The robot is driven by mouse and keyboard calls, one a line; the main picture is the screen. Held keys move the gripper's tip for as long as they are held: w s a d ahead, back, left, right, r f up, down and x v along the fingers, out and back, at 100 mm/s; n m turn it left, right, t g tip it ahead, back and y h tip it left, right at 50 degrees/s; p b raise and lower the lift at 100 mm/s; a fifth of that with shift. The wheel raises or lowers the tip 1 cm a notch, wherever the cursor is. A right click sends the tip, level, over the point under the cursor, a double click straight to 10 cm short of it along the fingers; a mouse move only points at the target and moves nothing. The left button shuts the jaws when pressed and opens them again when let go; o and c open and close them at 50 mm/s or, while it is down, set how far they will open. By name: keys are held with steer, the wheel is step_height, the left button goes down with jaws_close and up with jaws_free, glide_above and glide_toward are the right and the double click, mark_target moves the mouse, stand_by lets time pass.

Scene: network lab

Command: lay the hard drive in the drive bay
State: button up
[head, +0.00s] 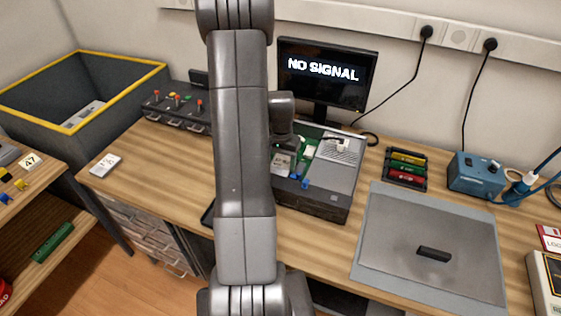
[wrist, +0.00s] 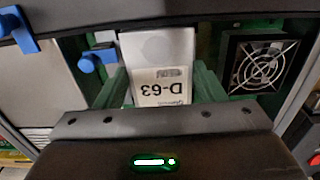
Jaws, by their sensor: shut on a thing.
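The hard drive (wrist: 158,82) is a silver block with a white label reading D-63, upside down in the wrist view. My gripper (wrist: 160,92) is shut on it, with a finger along each side. In the head view the drive (head: 282,165) is at the left part of the open computer case (head: 325,207), below my gripper (head: 281,145). Blue latches (wrist: 94,60) stand beside the drive in the wrist view, and they also show in the head view (head: 304,181). The drive bay is largely hidden by the drive and my arm. I cannot tell whether the drive touches its floor.
A fan (wrist: 258,65) is right of the drive in the wrist view. A monitor (head: 327,72) stands behind the case. A grey mat (head: 385,225) with a small black block (head: 434,254) lies to the right. A yellow-rimmed bin (head: 120,98) stands at the left.

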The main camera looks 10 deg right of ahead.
steer(key=shift+f+b, duration=0.4)
steer(key=shift+f, duration=0.05)
stand_by(0.3)
steer(key=o, duration=1.4)
steer(key=shift+o, duration=0.2)
steer(key=shift+r+p, duration=2.65)
steer(key=shift+r, duration=1.4)
steer(key=shift+f, duration=0.15)
